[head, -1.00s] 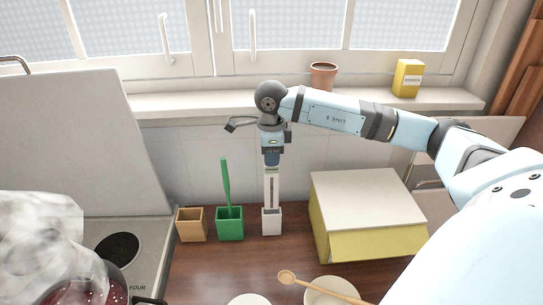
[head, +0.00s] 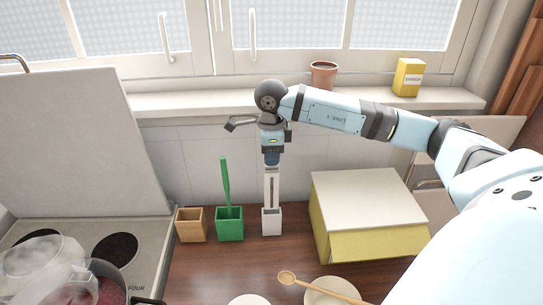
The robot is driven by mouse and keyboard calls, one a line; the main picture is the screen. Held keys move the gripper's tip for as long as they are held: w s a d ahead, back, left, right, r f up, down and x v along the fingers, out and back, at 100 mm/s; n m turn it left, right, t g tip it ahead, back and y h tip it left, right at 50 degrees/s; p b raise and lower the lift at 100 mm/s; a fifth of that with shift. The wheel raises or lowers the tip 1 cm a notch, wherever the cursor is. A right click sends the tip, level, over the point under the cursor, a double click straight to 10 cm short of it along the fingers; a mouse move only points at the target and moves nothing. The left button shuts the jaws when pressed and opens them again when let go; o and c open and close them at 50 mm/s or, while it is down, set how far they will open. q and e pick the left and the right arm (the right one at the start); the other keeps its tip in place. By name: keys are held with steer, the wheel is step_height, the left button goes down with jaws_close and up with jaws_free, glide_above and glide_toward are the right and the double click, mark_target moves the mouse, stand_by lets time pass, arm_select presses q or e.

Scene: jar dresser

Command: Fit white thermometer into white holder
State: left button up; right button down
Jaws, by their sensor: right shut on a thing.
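The white thermometer (head: 271,187) is upright in the head view, with a dark strip down its face. Its lower end is at the mouth of the white holder (head: 271,222), a small square cup on the wooden counter. I cannot tell how deep it sits inside. My right gripper (head: 271,163) is directly above the holder, pointing down, shut on the thermometer's top end. The fingertips are small and partly hidden by the wrist. My left gripper is not in view.
Left of the white holder stand a green holder (head: 230,224) with a green stick and an orange-brown holder (head: 191,225). A yellow box with a pale lid (head: 368,200) stands to the right. In front are a bowl, a wooden spoon (head: 315,284) and, left, a pot (head: 100,288) on the stove.

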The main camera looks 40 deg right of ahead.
steer(key=shift+f+b, duration=0.45)
steer(key=shift+f, duration=0.05)
step_height(320, 180, down, 7)
steer(key=b, duration=0.5)
steer(key=shift+f+b, duration=0.15)
steer(key=shift+b, duration=0.15)
stand_by(2.0)
steer(key=shift+f+b, duration=0.4)
steer(key=shift+f, duration=0.15)
steer(key=shift+f+b, duration=0.4)
steer(key=shift+f, duration=0.1)
steer(key=c, duration=1.1)
jaws_free()
steer(key=shift+r, duration=0.1)
steer(key=shift+o, duration=0.2)
step_height(320, 180, up, 14)
steer(key=shift+f, duration=0.1)
